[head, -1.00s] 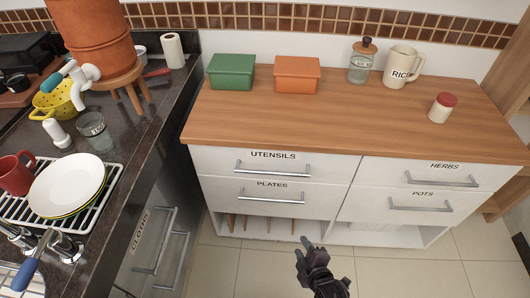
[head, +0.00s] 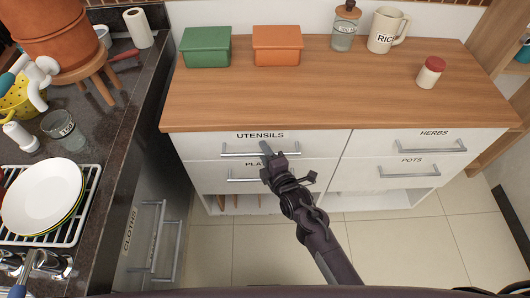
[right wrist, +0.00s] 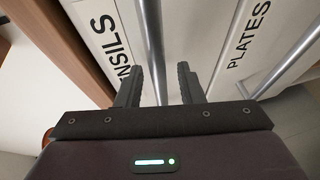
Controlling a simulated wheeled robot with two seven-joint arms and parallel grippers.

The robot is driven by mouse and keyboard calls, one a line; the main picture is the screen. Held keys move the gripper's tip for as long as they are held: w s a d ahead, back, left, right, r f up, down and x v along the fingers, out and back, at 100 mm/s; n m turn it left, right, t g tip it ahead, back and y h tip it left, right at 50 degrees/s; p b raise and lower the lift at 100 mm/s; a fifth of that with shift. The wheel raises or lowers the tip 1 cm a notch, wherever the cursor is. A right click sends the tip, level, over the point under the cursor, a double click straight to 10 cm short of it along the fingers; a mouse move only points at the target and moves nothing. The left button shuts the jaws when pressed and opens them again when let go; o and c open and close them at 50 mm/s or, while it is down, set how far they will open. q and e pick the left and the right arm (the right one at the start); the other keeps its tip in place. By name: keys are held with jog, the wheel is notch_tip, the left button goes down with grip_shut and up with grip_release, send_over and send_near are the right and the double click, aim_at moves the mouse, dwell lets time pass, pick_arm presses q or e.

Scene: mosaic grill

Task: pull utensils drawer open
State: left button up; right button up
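The utensils drawer (head: 205,146) is the white top-left drawer under the wooden counter, and it is closed. Its grey bar handle (head: 238,154) is partly hidden behind my right gripper (head: 268,152), which is at the handle's middle. In the right wrist view the two dark fingers (right wrist: 160,88) are apart, and the utensils handle (right wrist: 151,45) runs between them in the picture. I cannot tell whether the fingers reach past the bar, and they do not appear closed on it. My left gripper is not in view.
The plates drawer (head: 210,173) is just below, its handle close to my right wrist. Herbs (head: 385,143) and pots (head: 360,176) drawers are at right. A dark counter with a dish rack (head: 85,205) stands at left. The tiled floor (head: 400,235) in front is clear.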

grip_shut()
dwell(0.4)
jog(key=s+p, duration=1)
jog(key=s, duration=2.3)
